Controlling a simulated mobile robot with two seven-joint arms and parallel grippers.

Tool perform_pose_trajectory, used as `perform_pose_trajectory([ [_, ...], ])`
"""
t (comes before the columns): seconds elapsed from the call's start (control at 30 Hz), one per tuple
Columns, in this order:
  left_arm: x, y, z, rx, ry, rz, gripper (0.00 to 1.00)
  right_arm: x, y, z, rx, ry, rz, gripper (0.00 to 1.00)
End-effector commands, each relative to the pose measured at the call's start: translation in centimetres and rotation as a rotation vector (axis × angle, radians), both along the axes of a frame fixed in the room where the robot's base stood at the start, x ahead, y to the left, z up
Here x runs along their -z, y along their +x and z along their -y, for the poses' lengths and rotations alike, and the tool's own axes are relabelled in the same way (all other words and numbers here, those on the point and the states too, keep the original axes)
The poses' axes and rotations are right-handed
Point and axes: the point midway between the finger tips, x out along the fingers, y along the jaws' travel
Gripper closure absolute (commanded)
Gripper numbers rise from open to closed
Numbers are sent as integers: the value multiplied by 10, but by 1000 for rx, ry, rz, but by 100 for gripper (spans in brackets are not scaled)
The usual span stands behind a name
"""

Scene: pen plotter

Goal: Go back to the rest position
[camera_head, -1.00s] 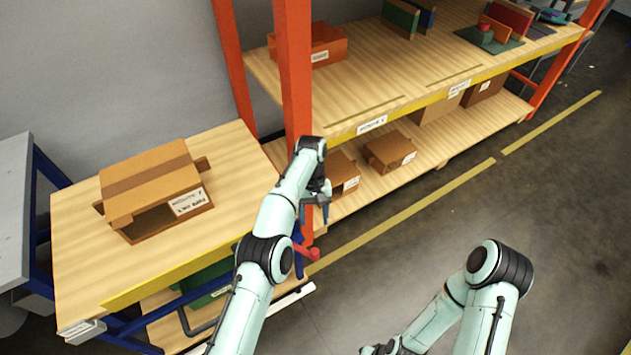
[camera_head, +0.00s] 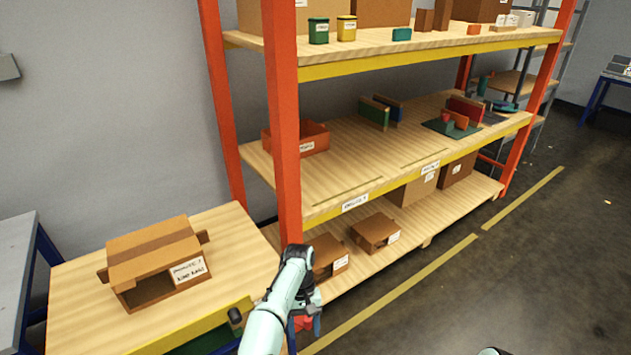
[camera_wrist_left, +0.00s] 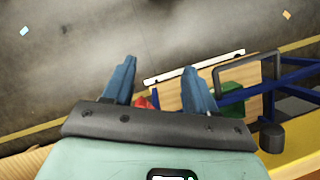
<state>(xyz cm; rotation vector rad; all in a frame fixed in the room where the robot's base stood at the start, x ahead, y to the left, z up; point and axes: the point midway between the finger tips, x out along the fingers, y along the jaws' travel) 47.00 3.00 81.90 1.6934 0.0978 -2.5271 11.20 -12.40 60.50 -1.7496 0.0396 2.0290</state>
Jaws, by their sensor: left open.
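My left gripper (camera_head: 306,324) is at the bottom centre of the head view, in front of the orange rack post. In the left wrist view my left gripper (camera_wrist_left: 158,76) shows its two blue fingers spread apart with nothing between them. The grip is empty, pointing down over the floor side of the table. My right gripper is outside the views. Only a small dark piece of my right arm shows at the bottom edge of the head view.
A cardboard box (camera_head: 155,262) with a label stands on the wooden table (camera_head: 75,302) at left. The orange rack post (camera_head: 284,150) rises close beside my left arm. The shelves hold boxes, bins and cans. The grey floor (camera_head: 455,295) at right is clear.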

Motion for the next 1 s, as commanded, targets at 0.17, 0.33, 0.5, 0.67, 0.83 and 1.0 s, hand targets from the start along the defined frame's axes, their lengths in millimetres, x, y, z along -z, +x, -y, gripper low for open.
perform_pose_trajectory([
  [0.17,56,-2,-18,-14,-38,6,43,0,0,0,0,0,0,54],
  [0.33,113,-18,-36,-32,-84,23,43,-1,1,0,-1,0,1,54],
  [0.5,177,-58,-57,-70,-139,50,43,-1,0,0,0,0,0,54],
  [0.67,224,-117,-73,-116,-186,88,43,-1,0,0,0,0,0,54],
  [0.83,249,-193,-85,-174,-218,133,43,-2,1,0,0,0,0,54],
  [1.0,246,-271,-91,-229,-231,184,43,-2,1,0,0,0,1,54],
])
